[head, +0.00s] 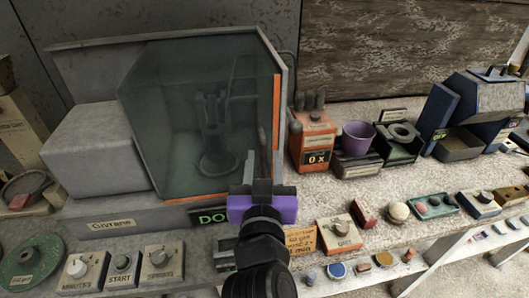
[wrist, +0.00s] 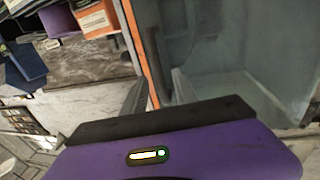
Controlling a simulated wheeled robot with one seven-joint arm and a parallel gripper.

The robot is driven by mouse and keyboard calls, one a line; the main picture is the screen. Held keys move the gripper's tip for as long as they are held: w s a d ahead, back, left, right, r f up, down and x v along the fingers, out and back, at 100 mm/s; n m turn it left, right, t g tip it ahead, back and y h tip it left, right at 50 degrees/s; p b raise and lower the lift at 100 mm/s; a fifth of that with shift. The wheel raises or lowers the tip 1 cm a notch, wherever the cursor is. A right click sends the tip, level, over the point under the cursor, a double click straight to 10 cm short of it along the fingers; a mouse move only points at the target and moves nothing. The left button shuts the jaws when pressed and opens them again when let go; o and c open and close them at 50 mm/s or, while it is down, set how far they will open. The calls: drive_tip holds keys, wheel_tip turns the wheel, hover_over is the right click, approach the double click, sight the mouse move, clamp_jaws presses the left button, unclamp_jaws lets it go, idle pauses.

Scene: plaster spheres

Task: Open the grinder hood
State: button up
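The grinder hood (head: 185,110) is a large clear greenish panel with an orange strip (head: 276,115) along its right edge, on a grey housing. It looks closed, with a dark spindle and round base (head: 217,155) visible behind it. My purple gripper (head: 262,168) is at the lower right corner of the hood. In the wrist view, the two fingers of my gripper (wrist: 158,92) are apart, with the orange strip (wrist: 142,50) running between them and the clear panel (wrist: 225,55) to the right. I cannot tell whether either finger touches the edge.
Knobs and a START button (head: 122,270) line the front left of the bench. An orange box (head: 312,142), a purple cup (head: 357,138) and a blue machine (head: 485,100) stand to the right. Small spheres and blocks lie along the front right.

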drive_tip(key=shift+w+a, duration=0.1)
drive_tip(key=shift+w, duration=0.7)
clamp_jaws()
idle(0.9)
